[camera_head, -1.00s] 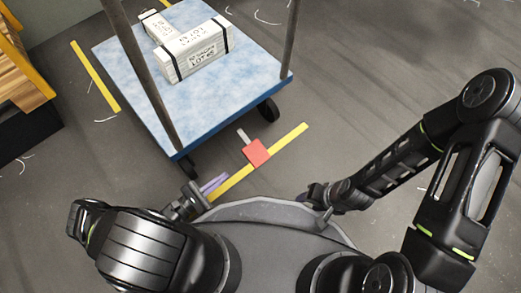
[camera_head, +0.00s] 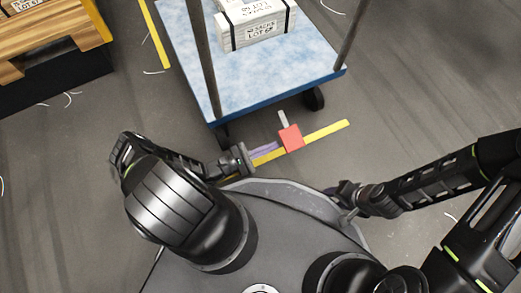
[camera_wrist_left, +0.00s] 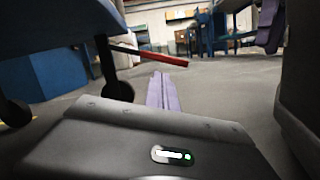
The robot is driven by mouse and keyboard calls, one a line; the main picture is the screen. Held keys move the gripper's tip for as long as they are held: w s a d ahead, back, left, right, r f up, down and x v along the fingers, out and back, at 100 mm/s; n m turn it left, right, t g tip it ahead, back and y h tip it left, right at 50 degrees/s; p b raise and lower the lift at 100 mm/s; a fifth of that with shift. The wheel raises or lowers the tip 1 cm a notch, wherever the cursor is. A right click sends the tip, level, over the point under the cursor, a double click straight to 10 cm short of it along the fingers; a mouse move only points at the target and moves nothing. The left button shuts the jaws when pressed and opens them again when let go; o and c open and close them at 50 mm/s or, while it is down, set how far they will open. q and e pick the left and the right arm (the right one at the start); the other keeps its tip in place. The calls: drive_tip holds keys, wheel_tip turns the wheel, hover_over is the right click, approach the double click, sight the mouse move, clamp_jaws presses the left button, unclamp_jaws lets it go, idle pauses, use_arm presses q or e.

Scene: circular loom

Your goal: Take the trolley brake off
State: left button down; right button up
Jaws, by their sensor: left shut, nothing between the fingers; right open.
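The trolley (camera_head: 270,73) has a blue-and-white deck and dark posts. Its red brake pedal (camera_head: 291,138) sits on a grey lever at the near side, above the yellow floor line. In the left wrist view the red pedal (camera_wrist_left: 165,57) is a tilted bar, beyond and slightly above my fingertips. My left gripper (camera_head: 272,147) has its purple fingers together, empty, just left of the pedal; I cannot tell whether they touch it. In the left wrist view the shut fingers (camera_wrist_left: 161,92) point toward the pedal. My right gripper (camera_head: 335,191) is open, away from the pedal.
A white strapped box (camera_head: 252,25) rests on the deck. Dark trolley wheels (camera_head: 314,98) stand near the pedal. A wooden pallet-like stack (camera_head: 50,45) is at the upper left. Yellow tape (camera_head: 327,130) marks the floor. Open floor lies to the right.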

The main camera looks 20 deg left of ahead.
sight(284, 144)
use_arm(q)
drive_tip(key=x, duration=0.4)
drive_tip(key=r, duration=0.1)
drive_tip(key=d+r+p, duration=0.1)
drive_tip(key=s+r+p, duration=0.1)
drive_tip(key=r, duration=0.1)
drive_tip(key=shift+d, duration=0.25)
drive_tip(key=shift+f, duration=0.15)
drive_tip(key=shift+s, duration=0.1)
